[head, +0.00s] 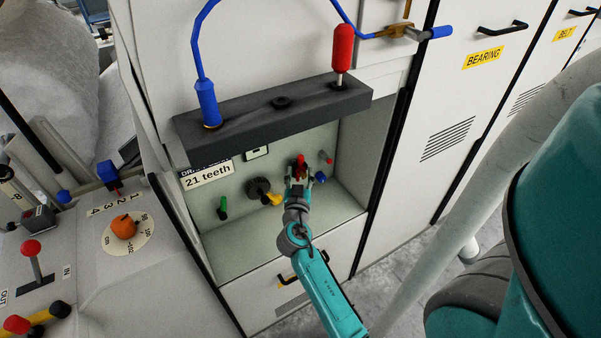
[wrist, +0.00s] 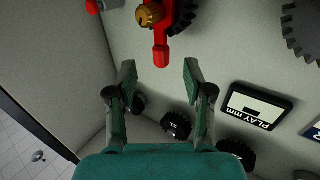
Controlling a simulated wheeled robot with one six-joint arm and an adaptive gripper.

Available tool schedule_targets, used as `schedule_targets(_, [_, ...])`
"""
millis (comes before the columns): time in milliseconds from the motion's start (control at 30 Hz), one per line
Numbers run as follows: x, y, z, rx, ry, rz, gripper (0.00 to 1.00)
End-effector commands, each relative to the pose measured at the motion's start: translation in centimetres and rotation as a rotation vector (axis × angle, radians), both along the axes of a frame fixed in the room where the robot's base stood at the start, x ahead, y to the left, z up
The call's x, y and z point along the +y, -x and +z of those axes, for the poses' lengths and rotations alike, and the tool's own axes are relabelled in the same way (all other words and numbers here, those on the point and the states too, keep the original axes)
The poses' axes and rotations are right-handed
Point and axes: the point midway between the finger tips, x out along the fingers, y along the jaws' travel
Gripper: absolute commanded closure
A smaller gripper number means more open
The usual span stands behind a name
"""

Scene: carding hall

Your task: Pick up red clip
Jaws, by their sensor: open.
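The red clip (wrist: 161,52) shows at the top of the wrist view, beside a brass knob (wrist: 150,16) and in front of a dark toothed gear (wrist: 184,18). Its narrow end points down toward the gap between my fingertips. In the head view the red clip (head: 300,164) is just beyond my gripper (head: 299,181), against the back panel of the recess. My gripper (wrist: 159,72) is open and empty, with one finger on each side of the line of the clip's end. The clip's upper part is cut off by the wrist picture's edge.
The recess (head: 231,259) lies under a dark overhanging bar (head: 270,118). A green lever (head: 223,208), a black gear (head: 259,188) and a blue knob (head: 320,177) are near. In the wrist view, a "PLAY mm" plate (wrist: 257,106) is at right and a red knob (wrist: 94,6) at upper left.

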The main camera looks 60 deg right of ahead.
Motion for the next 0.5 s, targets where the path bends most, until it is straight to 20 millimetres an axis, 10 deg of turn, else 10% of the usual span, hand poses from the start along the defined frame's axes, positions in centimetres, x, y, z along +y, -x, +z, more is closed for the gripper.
schedule_targets(500, [-4.7,-2.3,0.4,0.001,0.0,-0.001,0.48])
